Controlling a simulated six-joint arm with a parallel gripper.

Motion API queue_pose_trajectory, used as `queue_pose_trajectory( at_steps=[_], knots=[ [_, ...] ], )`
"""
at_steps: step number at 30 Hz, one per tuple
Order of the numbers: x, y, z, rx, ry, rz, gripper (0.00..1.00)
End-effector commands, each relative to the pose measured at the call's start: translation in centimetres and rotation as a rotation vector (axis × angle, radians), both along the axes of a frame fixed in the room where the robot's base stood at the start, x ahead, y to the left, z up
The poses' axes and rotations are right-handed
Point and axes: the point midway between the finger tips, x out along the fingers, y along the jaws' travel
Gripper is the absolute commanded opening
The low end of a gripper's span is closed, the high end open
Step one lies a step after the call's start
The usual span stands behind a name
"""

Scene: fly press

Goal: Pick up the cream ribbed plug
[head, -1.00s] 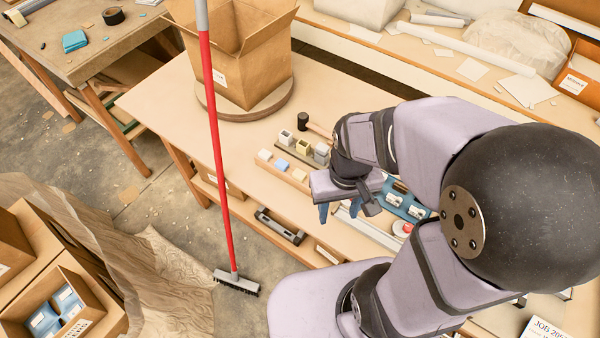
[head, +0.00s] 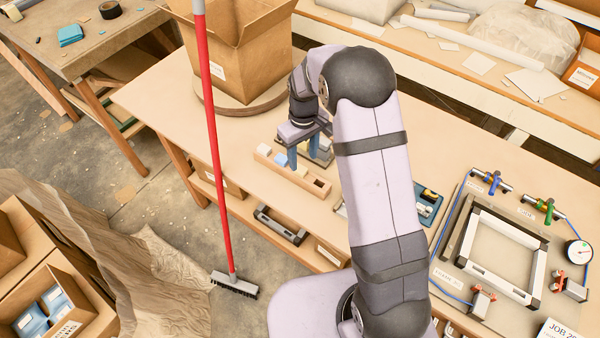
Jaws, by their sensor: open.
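A wooden strip (head: 262,160) on the bench holds small blocks: a pale cream block (head: 263,150) at its left end, a pale blue block (head: 281,159) beside it, and a cream block (head: 302,171) further right, partly behind a finger. Ribs are too small to make out, so I cannot tell which is the ribbed plug. My gripper (head: 302,153) points down with its blue fingers apart, over the grey holders just behind the strip. The fingers and wrist hide most of those holders and what sits in them.
A cardboard box (head: 236,65) on a round wooden board stands behind left. A red broom handle (head: 214,130) rises in front of the bench's left part. A press frame (head: 492,255) with valves and a gauge lies at the right. Bare bench top lies left of the strip.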

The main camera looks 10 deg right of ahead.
Motion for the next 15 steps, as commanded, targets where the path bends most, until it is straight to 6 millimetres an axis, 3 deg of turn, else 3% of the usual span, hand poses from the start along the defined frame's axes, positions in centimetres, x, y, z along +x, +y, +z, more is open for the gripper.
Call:
queue_pose_trajectory(
  at_steps=[2, 9, 15],
  knots=[
    [1.52, 0.11, 1.01, 0.002, -0.029, 0.098, 0.45],
    [0.96, 0.06, 0.96, 0.003, -0.010, 0.292, 0.45],
    [0.93, 0.06, 0.89, 0.003, -0.009, 0.328, 0.45]
  ],
)
